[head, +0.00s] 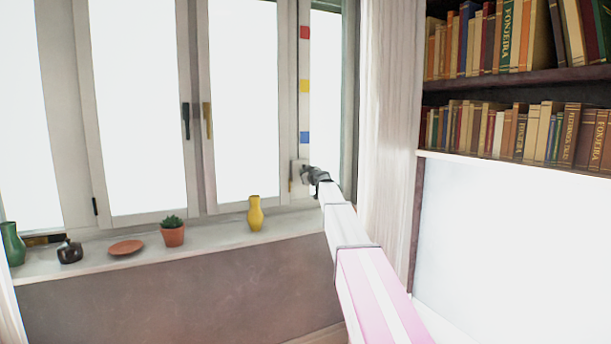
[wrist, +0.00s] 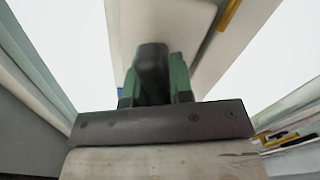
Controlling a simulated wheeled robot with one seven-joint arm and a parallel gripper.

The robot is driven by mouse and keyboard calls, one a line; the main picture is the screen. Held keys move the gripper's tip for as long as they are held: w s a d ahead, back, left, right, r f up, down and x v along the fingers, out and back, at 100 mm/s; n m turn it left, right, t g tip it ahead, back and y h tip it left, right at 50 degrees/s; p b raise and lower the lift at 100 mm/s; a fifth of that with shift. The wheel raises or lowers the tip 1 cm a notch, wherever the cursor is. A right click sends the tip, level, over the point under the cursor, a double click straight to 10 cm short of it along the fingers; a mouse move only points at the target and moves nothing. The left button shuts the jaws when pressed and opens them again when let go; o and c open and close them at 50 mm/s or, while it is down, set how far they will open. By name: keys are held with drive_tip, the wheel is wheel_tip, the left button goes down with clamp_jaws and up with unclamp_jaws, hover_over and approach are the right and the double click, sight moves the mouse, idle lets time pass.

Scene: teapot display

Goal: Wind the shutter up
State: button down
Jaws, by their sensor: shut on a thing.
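The window (head: 240,100) shows bright white panes, and I cannot make out a shutter edge in them. My gripper (head: 318,178) is at this box, with my arm reaching in from the lower right. In the wrist view, the green fingers of my gripper (wrist: 155,88) are shut on a dark knob (wrist: 151,62), which I take for the winder's handle. The crank arm is hidden.
The sill (head: 200,252) holds a yellow vase (head: 255,214), a potted cactus (head: 172,232), a terracotta dish (head: 126,247), a dark pot (head: 69,251) and a green vase (head: 13,243). A pale curtain (head: 389,110) and a bookcase (head: 495,75) stand close at the right.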

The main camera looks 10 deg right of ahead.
drive_tip(key=m, duration=0.8)
drive_tip(key=shift+a, duration=0.1)
drive_tip(key=m, duration=0.4)
drive_tip(key=shift+m, duration=0.3)
drive_tip(key=m, duration=0.3)
drive_tip(key=shift+m, duration=0.4)
drive_tip(key=m, duration=0.4)
drive_tip(key=shift+s, duration=0.1)
drive_tip(key=m, duration=0.4)
drive_tip(key=shift+r, duration=0.1)
drive_tip(key=m, duration=0.3)
drive_tip(key=shift+m, duration=2.2)
